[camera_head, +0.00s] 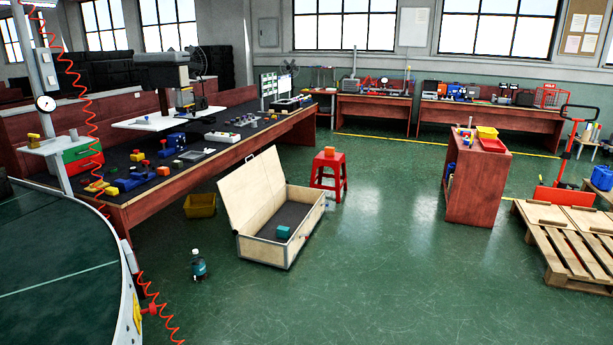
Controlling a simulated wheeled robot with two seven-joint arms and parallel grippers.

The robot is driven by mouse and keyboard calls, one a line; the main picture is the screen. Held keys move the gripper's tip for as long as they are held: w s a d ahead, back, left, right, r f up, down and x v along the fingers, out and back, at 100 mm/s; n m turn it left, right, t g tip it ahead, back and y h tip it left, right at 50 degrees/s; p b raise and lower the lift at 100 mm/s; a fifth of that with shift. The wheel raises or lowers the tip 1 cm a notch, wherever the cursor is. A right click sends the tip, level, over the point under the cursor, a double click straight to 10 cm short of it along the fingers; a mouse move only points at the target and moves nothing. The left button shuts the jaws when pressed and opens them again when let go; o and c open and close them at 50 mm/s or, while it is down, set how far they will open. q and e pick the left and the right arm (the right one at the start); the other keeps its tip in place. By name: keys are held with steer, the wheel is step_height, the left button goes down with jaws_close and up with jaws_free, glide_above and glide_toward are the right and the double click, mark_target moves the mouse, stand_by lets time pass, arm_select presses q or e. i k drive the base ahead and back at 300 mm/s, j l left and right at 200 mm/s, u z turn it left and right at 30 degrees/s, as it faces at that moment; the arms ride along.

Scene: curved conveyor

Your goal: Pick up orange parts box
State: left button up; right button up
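A small orange box (330,152) sits on top of a red stool (329,173) in the middle of the room, beyond an open wooden chest. It looks like the orange parts box, but it is too small to see any contents. Neither of my grippers is in view, and nothing is seen touching the box.
The open wooden chest (264,250) stands on the green floor with a teal block (283,232) inside. The curved conveyor (60,260) fills the lower left. Pallets (570,250) lie right; the centre-right floor is clear.

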mark_target(329, 151)
steer(key=i+l+z, duration=0.3)
steer(key=i, duration=0.5)
steer(key=i+j+z, duration=0.1)
steer(key=i+z, duration=0.15)
steer(key=i, duration=5.6)
